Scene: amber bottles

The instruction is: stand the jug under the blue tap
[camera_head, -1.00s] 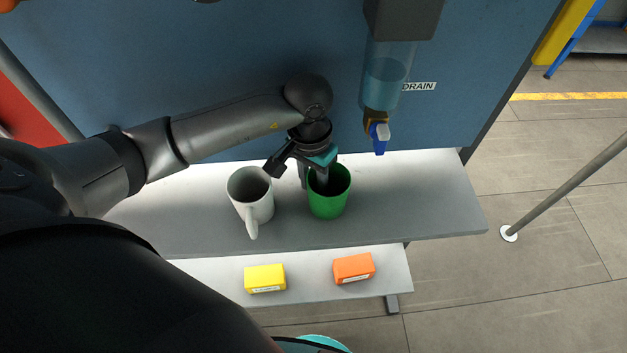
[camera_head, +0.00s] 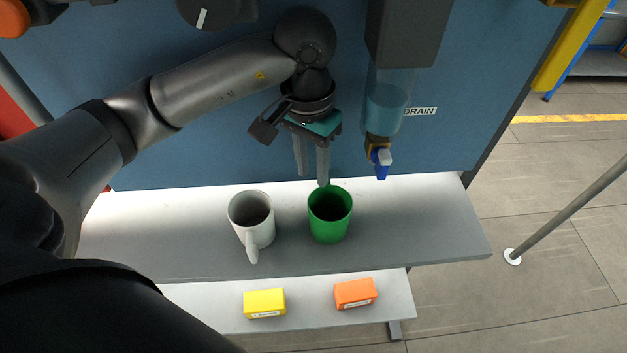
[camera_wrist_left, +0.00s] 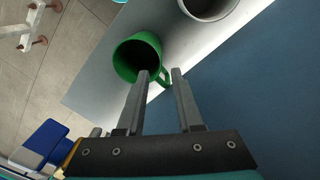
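A green jug (camera_head: 329,226) stands upright on the grey shelf (camera_head: 420,225), left of the blue tap (camera_head: 381,162) and nearer the front. In the left wrist view the green jug (camera_wrist_left: 126,62) shows a handle on its side. A white mug (camera_head: 258,232) with its handle to the front stands to its left. The tap hangs under a clear tank (camera_head: 388,103); it also shows in the left wrist view (camera_wrist_left: 42,143). My left gripper (camera_head: 311,180) is open and empty, its fingertips above and behind the green jug's rim. My right gripper is not in view.
A yellow box (camera_head: 264,303) and an orange box (camera_head: 355,293) lie on a lower ledge (camera_head: 210,305). A blue panel (camera_head: 220,155) rises behind the shelf. The shelf's right part, below and right of the tap, is clear.

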